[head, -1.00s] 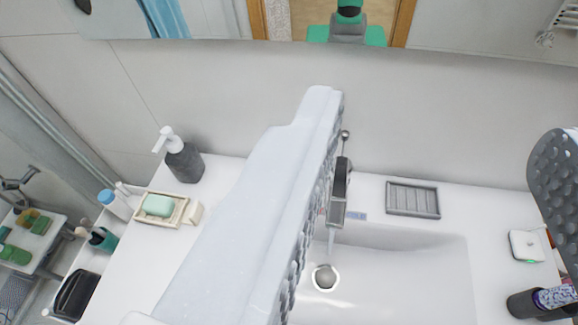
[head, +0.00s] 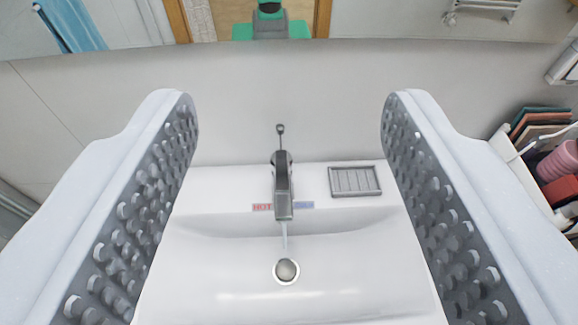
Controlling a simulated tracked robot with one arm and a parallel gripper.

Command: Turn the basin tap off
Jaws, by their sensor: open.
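The basin tap (head: 283,187) is dark grey metal and stands at the back middle of the white basin (head: 350,255). Its thin lever with a round knob (head: 280,129) sticks up at the back. A stream of water (head: 285,238) runs from the spout toward the round drain (head: 286,271). A red HOT label and a blue label sit either side of the tap's foot. My gripper (head: 289,100) is open and empty, its two studded fingers wide apart at left and right. The tap shows in the gap between them, and neither finger appears to touch it.
A grey ribbed soap dish (head: 355,181) lies on the counter right of the tap. A mirror (head: 365,60) spans the wall behind. Books and a pink cup (head: 558,160) stand at the far right. Blue cloth (head: 72,25) shows in the mirror at top left.

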